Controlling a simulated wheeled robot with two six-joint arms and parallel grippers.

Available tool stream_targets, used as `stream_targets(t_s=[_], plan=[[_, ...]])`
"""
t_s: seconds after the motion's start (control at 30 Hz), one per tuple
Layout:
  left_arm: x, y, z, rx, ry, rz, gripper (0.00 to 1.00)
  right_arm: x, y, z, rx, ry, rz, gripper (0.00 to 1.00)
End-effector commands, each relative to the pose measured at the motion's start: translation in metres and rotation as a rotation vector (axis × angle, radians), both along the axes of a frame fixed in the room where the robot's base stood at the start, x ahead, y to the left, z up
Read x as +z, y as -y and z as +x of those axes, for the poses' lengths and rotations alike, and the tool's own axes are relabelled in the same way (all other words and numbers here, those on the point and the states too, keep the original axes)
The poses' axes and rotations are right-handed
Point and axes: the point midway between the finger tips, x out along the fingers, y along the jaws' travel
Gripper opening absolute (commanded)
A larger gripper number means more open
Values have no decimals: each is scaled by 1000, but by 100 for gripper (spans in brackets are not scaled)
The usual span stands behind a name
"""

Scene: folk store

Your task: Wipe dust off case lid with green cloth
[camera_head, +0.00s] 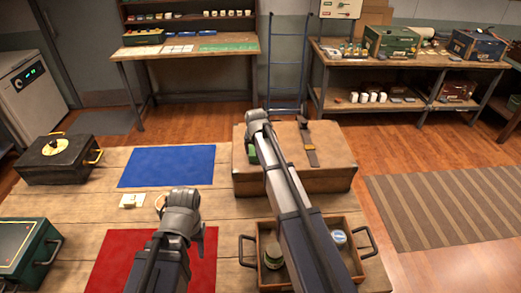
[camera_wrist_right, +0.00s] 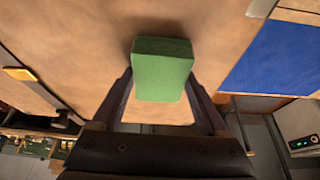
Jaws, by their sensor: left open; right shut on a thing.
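The tan-brown case (camera_head: 335,178) stands at the table's right side, its lid (camera_head: 325,135) closed, with a dark strap (camera_head: 308,145) across it. My right gripper (camera_wrist_right: 162,100) is over the lid's left part, shut on the green cloth (camera_wrist_right: 162,68), which looks like a thick folded block. A little of the cloth (camera_head: 252,153) shows beside my right arm in the head view. The cloth is very close to the lid (camera_wrist_right: 80,40); I cannot tell if it touches. No dust is clearly visible. My left gripper (camera_head: 180,202) is open and empty above the table, left of the case.
A blue mat (camera_head: 168,166) and red mat (camera_head: 120,262) lie left of the case. A handled wooden tray (camera_head: 352,228) with jars stands in front of it, under my right arm. A black case (camera_head: 60,165) and green case (camera_head: 25,250) stand at the left.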

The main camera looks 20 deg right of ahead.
Motion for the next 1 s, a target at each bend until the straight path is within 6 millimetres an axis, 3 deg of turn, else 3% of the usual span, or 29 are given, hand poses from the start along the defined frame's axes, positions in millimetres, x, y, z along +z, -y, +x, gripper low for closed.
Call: stream_targets(t_s=[0.3,0.73,1.0], plan=[[1,0,0,0,0,0,50,1,-3,-1,3,-4,10,32],[3,0,0,0,0,0,50,3,29,-8,1,-3,6,32],[3,0,0,0,0,0,50,3,34,-9,2,-2,5,32]])
